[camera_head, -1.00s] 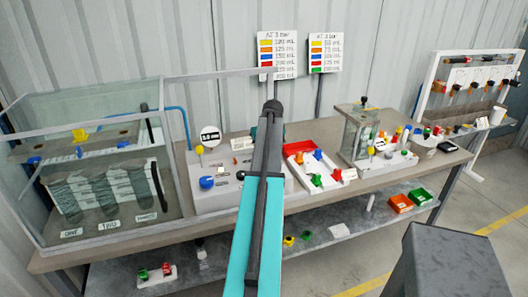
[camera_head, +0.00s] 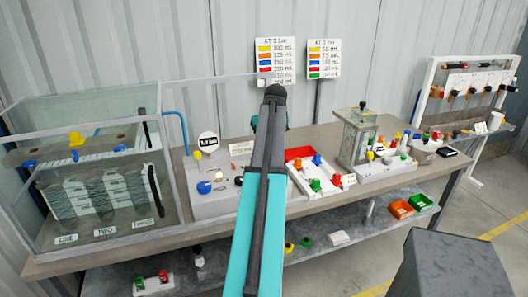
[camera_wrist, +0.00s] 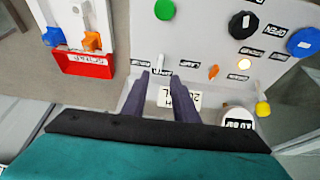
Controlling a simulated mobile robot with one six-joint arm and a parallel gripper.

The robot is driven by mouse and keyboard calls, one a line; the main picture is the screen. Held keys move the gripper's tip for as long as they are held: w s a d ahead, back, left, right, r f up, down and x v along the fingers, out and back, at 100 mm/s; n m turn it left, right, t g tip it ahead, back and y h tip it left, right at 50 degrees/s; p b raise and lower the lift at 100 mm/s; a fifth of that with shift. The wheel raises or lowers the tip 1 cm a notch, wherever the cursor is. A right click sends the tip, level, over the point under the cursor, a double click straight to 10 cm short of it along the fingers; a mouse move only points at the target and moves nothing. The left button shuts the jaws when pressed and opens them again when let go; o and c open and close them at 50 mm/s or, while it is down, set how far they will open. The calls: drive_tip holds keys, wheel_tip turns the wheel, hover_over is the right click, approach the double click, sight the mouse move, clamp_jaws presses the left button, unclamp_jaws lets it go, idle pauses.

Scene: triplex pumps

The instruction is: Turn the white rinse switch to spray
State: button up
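In the wrist view my gripper (camera_wrist: 160,76) points at the light grey control panel (camera_wrist: 205,35), its two dark fingers apart. A small white switch (camera_wrist: 160,70) shows between the fingertips, with small black-and-white labels around it. Whether the fingers touch it I cannot tell, and the label words are too small to read surely. An orange switch (camera_wrist: 213,72) and a lit yellowish lamp (camera_wrist: 244,64) sit to the right. In the head view the panel (camera_head: 225,203) stands on the bench, and my own arm hides the gripper.
A red-edged tray (camera_wrist: 82,65) lies left in the wrist view. A glass tank (camera_head: 100,215) stands left of the panel in the head view.

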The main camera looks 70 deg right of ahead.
drive_tip(key=shift+b+v, duration=0.4)
drive_tip(key=shift+v, duration=2.25)
